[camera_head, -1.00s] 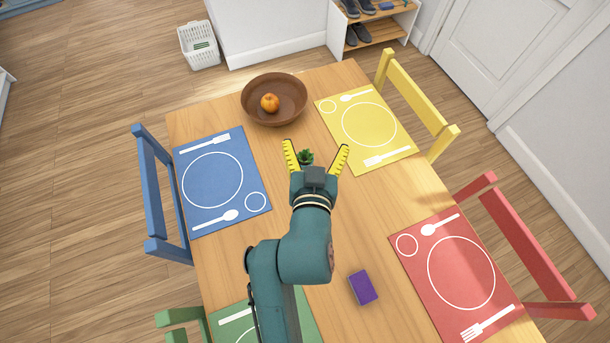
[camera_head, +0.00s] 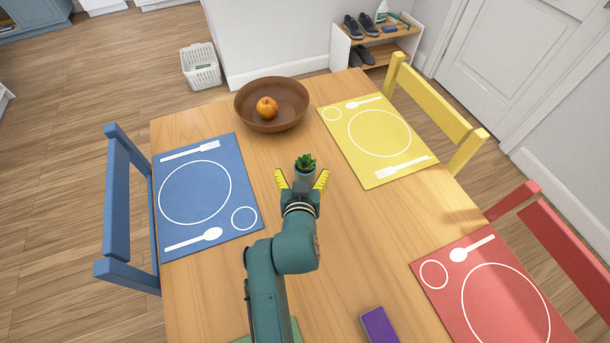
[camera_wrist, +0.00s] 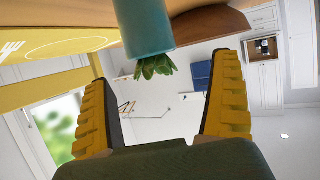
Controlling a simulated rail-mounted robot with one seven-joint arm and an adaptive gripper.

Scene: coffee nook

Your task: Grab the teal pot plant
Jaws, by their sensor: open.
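The teal pot plant (camera_head: 304,177) stands upright on the wooden table, with green leaves on top. In the wrist view, which is upside down, the teal pot (camera_wrist: 144,24) is at the top centre with its leaves hanging downward in the picture. My gripper (camera_head: 301,174) is open, with its yellow fingertips to the left and right of the pot in the head view. In the wrist view my gripper (camera_wrist: 165,82) has an empty gap, and the pot appears just past the fingertips. I see no finger touching it. The pot's lower part is partly hidden in the head view.
A brown bowl (camera_head: 290,117) with an orange fruit (camera_head: 266,107) stands behind the plant. Blue (camera_head: 170,215), yellow (camera_head: 364,171) and red (camera_head: 440,285) placemats lie around it. A purple block (camera_head: 379,325) is near the front. The table around the plant is clear.

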